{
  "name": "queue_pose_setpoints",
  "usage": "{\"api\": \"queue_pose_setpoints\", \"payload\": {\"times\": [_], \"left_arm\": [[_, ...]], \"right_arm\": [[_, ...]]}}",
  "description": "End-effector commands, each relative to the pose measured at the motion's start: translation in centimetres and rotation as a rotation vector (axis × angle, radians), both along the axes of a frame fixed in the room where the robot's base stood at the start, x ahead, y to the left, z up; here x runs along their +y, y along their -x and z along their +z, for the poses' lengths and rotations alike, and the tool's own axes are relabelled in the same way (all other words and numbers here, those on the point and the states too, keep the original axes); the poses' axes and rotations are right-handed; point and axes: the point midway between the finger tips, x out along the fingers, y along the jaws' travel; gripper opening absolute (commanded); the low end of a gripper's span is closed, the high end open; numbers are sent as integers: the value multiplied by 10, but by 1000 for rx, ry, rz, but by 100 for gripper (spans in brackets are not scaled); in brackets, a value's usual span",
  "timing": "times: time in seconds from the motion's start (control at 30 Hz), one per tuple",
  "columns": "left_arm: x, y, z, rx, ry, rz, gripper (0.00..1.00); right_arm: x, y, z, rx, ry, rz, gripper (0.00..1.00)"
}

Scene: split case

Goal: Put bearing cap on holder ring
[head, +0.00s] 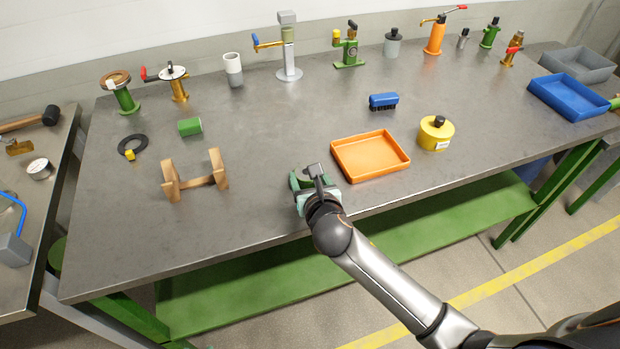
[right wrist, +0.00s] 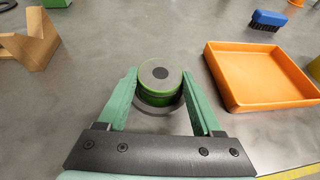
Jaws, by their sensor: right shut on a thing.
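My right gripper (head: 309,178) is low over the front middle of the grey table, left of the orange tray. In the head view the gripper mostly hides both. My left gripper is not in view.
The orange tray (head: 371,136) is close on the right, with a yellow canister (head: 435,133) beyond it. Several fittings stand along the back. The middle is clear.

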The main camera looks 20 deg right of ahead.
Motion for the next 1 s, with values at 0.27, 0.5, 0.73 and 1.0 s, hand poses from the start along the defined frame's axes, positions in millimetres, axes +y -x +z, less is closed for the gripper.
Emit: {"api": "queue_pose_setpoints", "payload": {"times": [0.27, 0.5, 0.73, 1.0], "left_arm": [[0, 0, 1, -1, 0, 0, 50], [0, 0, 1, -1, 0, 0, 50], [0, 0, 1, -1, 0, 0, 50], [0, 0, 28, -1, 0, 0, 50]], "right_arm": [[0, 0, -2, 0, 0, 0, 75], [0, 0, -2, 0, 0, 0, 97], [0, 0, -1, 0, -1, 1, 97], [2, 23, 15, 4, 1, 2, 97]]}}
